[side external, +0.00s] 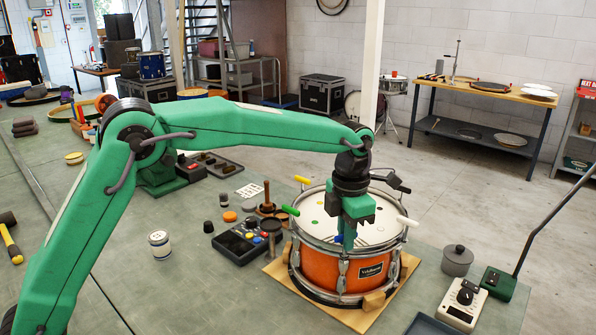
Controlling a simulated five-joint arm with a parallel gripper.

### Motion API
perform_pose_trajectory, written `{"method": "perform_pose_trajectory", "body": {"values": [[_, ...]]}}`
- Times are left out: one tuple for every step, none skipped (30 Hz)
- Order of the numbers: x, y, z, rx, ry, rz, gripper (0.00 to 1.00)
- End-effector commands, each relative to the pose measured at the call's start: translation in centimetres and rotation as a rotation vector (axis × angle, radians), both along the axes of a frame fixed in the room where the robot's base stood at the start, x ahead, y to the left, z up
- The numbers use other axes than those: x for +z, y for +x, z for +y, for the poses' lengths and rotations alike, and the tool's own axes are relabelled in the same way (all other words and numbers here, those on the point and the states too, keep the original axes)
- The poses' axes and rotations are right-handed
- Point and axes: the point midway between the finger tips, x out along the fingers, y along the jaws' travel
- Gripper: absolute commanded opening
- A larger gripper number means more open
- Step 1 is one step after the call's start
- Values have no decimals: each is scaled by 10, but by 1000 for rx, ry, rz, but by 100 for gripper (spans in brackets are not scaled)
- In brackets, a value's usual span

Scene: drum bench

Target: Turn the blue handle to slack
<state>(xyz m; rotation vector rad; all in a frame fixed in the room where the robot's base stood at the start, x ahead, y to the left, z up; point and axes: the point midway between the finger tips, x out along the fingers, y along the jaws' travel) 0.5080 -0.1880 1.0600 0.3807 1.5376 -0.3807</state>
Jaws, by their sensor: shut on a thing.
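An orange snare drum (371,280) with a white head and metal rims sits on a wooden board at the right front of the bench. Coloured handles stick out around its top rim: yellow (302,179), green (290,210), white (407,220) and black (404,189). The blue handle (338,239) shows only as a small patch at the near rim, beside my fingers. My gripper (347,243) points down over the near rim and is shut on the blue handle, which it mostly hides. The handle's angle cannot be made out.
A dark control box with coloured buttons (240,243) stands left of the drum. A grey lidded pot (457,260), a cream meter box (463,303) and a green lamp base (499,284) stand to its right. The bench's left front is mostly clear.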

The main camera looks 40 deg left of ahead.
Motion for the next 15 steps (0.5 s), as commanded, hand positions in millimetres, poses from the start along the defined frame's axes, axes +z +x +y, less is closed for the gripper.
{"method": "perform_pose_trajectory", "body": {"values": [[2,1,3,5,-1,-4,0],[2,1,3,5,-1,-4,15],[2,1,3,5,-2,-4,23],[2,1,3,5,-1,-3,29],[2,1,3,4,-1,-3,33],[2,1,2,4,-1,-3,33],[1,1,2,4,-1,-2,33],[1,1,2,3,-1,-2,33],[1,1,2,3,-1,-2,33],[1,1,2,3,-1,-2,33],[1,1,2,2,-1,-2,33],[1,1,2,2,0,-1,33],[1,1,2,2,0,-1,33],[1,1,1,2,0,-1,33],[2,1,1,2,0,-1,33]]}}
